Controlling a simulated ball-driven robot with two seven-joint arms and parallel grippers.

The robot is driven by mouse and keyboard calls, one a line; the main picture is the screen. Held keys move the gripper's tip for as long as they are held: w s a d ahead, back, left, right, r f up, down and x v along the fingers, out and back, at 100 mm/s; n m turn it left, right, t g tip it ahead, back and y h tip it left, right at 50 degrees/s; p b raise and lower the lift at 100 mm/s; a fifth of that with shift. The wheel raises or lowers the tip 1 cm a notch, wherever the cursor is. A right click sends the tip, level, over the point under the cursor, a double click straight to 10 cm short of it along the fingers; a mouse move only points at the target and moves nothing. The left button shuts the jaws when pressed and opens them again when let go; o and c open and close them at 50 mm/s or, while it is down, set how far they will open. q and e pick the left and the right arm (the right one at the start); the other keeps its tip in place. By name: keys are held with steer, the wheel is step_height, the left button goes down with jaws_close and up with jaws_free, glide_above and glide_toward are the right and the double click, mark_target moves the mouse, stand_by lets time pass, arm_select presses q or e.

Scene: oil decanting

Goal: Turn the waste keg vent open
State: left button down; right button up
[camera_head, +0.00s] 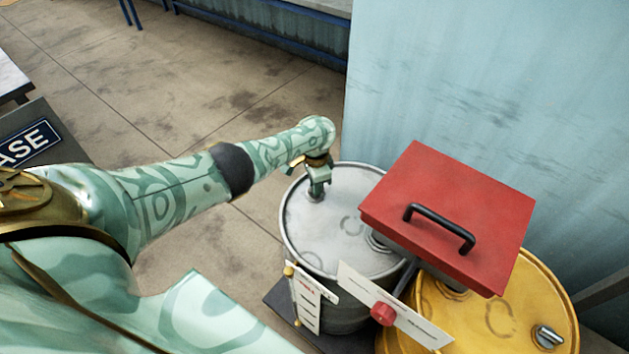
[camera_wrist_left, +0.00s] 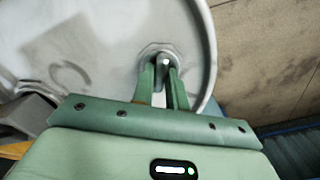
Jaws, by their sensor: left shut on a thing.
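The grey keg (camera_head: 340,215) stands upright right of the picture's middle, with a pale round lid. My left gripper (camera_head: 318,190) points down at the lid's left rim and is shut on the vent, a small metal fitting. In the left wrist view the vent (camera_wrist_left: 165,62) shows between the two green fingers of my left gripper (camera_wrist_left: 164,75), set in a round collar on the keg lid (camera_wrist_left: 95,35). The fingers hide most of the vent, so I cannot tell how far it is turned. My right gripper is not in view.
A red box lid with a black handle (camera_head: 445,205) overhangs the keg's right side. A yellow drum (camera_head: 500,310) stands beside it. A white plate with a red knob (camera_head: 385,312) and a small label card (camera_head: 312,305) are in front. A pale blue wall (camera_head: 480,80) is behind.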

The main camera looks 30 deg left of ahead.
arm_select(q)
steer(key=n, duration=0.2)
steer(key=shift+d+n+p, duration=0.1)
steer(key=shift+n+p, duration=0.2)
steer(key=shift+n, duration=1.7)
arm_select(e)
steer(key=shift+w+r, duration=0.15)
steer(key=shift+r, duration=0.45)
arm_select(q)
steer(key=shift+n, duration=0.3)
steer(key=c, duration=1.4)
jaws_free()
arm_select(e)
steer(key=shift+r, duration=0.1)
